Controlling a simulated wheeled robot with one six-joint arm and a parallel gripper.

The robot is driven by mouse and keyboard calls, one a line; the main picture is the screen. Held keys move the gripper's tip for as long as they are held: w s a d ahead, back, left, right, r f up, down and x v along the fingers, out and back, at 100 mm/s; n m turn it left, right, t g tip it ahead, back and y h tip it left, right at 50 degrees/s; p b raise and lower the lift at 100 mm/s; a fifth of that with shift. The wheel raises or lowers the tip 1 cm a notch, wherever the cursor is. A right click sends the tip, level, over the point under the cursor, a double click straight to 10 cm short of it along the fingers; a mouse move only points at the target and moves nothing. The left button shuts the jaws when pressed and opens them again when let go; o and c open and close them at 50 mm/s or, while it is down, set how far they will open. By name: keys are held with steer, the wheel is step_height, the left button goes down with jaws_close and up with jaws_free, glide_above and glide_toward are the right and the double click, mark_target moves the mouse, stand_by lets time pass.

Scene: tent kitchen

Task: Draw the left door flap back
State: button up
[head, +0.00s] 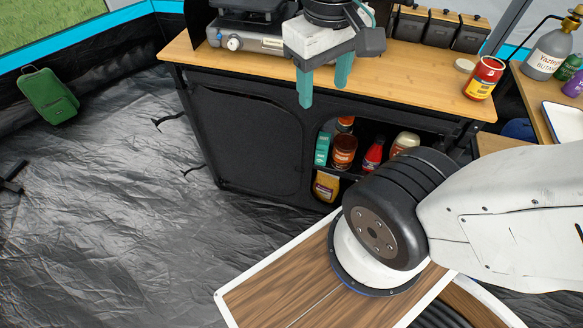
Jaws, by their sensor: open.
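The left door flap (243,140) is a dark panel with a rounded outline on the front of the black camp kitchen unit (205,150). It lies flat over the left half of the front, and nothing behind it shows. My gripper (324,95) has two green fingers pointing down with a gap between them. It appears empty, at the worktop's front edge in the picture, right of the flap and above the open right compartment. No contact with the flap can be seen.
The open compartment holds jars, a red bottle (373,155) and a yellow packet (326,185). A stove (245,40) and a red-yellow can (484,78) stand on the wooden worktop (420,85). The dark floor (110,200) left of the unit is mostly clear.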

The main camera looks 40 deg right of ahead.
steer(key=w+d+f+n+g+h, duration=0.3)
steer(key=w+d+f+h, duration=0.2)
steer(key=w+f, duration=0.4)
steer(key=w+d+f+n+g+h, duration=0.25)
steer(key=w+d+f+h, duration=0.3)
steer(key=w, duration=0.55)
steer(key=w+f+n+t+h, duration=0.2)
steer(key=f+n, duration=0.2)
steer(key=f, duration=0.7)
steer(key=w+d+f+n+t+h, duration=0.1)
steer(key=f+n, duration=0.3)
steer(key=f, duration=0.8)
steer(key=w+d+f+n+t+h, duration=0.1)
steer(key=w+f+n+t+h, duration=0.3)
steer(key=f, duration=0.8)
steer(key=shift+f, duration=0.15)
steer(key=n+t+y, duration=0.4)
steer(key=n+t, duration=0.4)
steer(key=t, duration=0.1)
glide_toward(299, 172)
steer(key=d, duration=0.1)
steer(key=x, duration=0.8)
steer(key=shift+w+a+f, duration=0.1)
steer(key=shift+w+a, duration=0.1)
